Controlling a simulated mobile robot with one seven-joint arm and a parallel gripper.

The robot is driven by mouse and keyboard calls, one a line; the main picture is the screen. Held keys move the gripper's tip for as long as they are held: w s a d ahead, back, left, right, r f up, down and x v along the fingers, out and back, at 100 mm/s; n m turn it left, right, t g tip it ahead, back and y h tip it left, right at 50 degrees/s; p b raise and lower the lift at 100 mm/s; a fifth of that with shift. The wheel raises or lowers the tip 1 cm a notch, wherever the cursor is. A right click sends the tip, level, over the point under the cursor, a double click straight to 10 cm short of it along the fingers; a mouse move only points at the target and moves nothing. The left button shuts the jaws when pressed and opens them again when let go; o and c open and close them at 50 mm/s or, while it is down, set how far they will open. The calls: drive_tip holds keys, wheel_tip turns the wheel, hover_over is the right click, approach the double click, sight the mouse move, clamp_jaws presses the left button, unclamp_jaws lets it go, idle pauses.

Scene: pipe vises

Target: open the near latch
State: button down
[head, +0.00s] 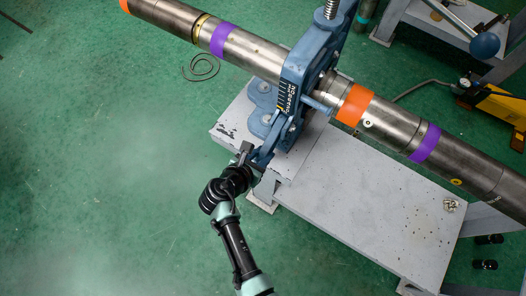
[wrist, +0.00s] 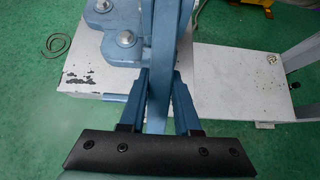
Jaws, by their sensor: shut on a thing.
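The blue pipe vise (head: 306,62) stands on a grey bench and encloses a long steel pipe (head: 260,55). Its near latch, a blue bar (head: 269,144), hangs on the near side of the vise frame. My gripper (head: 249,158) is at the lower end of this latch. In the wrist view my gripper (wrist: 160,82) has one finger on each side of the blue latch bar (wrist: 158,112) and is shut on it. The bar runs up out of the top of that view, so its upper end is hidden there.
The grey bench (head: 365,205) extends right of the vise, mostly clear, with small metal pieces (head: 451,205) near its far right corner. A coiled cable (head: 201,67) lies on the green floor. A yellow machine (head: 497,101) stands at the right. The floor at left is open.

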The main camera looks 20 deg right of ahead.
drive_tip(key=c, duration=0.6)
unclamp_jaws()
drive_tip(key=v, duration=1.3)
drive_tip(key=shift+p, duration=0.3)
